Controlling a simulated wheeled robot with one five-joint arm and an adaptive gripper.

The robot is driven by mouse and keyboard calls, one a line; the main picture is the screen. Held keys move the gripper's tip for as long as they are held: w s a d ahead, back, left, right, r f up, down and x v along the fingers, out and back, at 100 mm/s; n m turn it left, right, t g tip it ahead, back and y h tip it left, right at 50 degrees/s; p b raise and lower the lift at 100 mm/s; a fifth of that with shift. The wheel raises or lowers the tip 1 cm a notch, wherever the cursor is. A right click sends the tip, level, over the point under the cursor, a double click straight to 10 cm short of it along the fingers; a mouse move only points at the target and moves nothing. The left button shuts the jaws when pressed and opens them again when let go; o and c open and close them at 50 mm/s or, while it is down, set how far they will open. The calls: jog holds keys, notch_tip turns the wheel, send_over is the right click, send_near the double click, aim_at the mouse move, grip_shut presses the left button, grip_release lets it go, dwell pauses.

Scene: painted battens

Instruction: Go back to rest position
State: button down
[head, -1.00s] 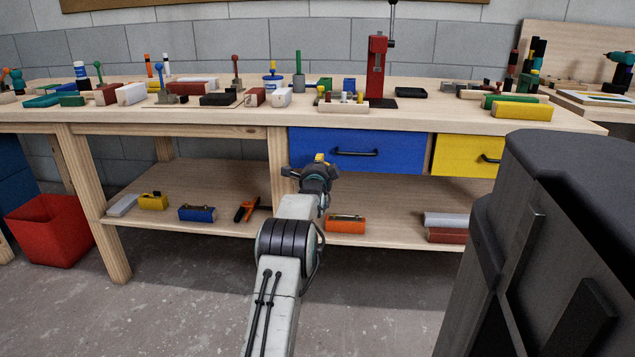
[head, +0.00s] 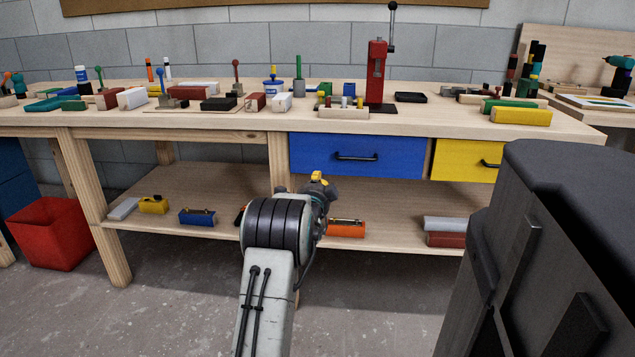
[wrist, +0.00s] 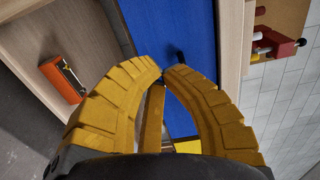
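My gripper (head: 319,178) is in front of the workbench (head: 230,122), below and in front of the closed blue drawer (head: 357,167). In the head view it is small and partly hidden by my arm. The wrist view shows its two curved yellow fingers (wrist: 163,70) bowed outward, with their tips almost meeting. I see no object held at the tips. A narrow yellow strip shows between the fingers; I cannot tell for certain what it is. The blue drawer (wrist: 180,25) lies beyond the fingertips.
The bench's lower shelf (head: 180,180) holds several battens and blocks, including an orange one (head: 345,229). A yellow drawer (head: 465,160) is closed. A red press (head: 377,65) stands on the crowded benchtop. A red bin (head: 48,235) stands at left. The floor in front is clear.

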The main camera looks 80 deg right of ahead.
jog(key=shift+a, duration=0.5)
